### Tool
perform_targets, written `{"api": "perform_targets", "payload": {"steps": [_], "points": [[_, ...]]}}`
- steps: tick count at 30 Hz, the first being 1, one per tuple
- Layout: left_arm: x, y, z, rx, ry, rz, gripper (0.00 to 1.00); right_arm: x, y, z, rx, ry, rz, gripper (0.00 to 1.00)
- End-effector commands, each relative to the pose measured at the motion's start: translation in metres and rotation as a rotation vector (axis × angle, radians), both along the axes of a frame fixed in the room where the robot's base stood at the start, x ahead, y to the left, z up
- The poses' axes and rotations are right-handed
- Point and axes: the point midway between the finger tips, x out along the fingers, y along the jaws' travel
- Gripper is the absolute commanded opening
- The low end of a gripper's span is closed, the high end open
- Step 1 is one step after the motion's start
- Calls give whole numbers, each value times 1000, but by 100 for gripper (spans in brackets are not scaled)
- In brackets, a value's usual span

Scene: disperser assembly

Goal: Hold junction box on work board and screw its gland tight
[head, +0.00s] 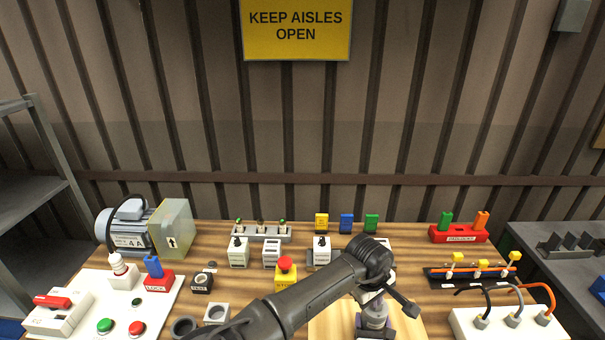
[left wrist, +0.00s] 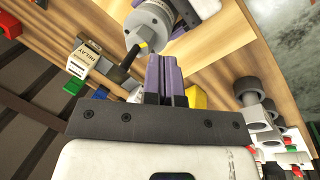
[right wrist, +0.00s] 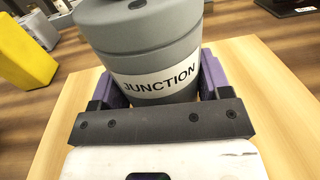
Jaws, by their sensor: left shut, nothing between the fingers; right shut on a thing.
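The junction box (right wrist: 150,45) is a grey cylinder with a white JUNCTION label, upright over the light wooden work board (right wrist: 275,80). My right gripper (right wrist: 158,88) is shut on it, one purple finger on each side. In the left wrist view the box (left wrist: 150,22) shows with a dark rod-like part (left wrist: 124,66) pointing out of its side. My left gripper (left wrist: 165,62) is shut and empty, its fingertips close beside the box; I cannot tell whether they touch. In the head view the left arm covers much of the box (head: 375,321). The gland's thread is not clear.
A yellow block with a red emergency button (head: 285,272) stands left of the board (head: 325,326). Relay blocks (head: 238,252) line up behind. A white block with cables (head: 505,321) is at right, a motor (head: 130,232) at far left.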

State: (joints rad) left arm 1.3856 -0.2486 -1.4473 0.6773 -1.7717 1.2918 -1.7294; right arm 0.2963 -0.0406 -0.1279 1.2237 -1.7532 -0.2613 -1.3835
Motion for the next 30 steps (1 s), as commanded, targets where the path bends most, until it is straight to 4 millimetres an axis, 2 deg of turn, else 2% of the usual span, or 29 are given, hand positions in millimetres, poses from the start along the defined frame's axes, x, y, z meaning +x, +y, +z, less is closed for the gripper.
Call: {"api": "perform_targets", "payload": {"steps": [4,21,25,30], "points": [[0,0,14,0,-1,0,0,0,0,-1,0,1,0,31],[5,-5,24,-1,0,1,0,0,0,-1,0,1,0,31],[6,-6,19,0,1,0,0,0,0,-1,0,1,0,31],[5,-6,2,1,2,1,0,0,0,-1,0,1,0,31]]}}
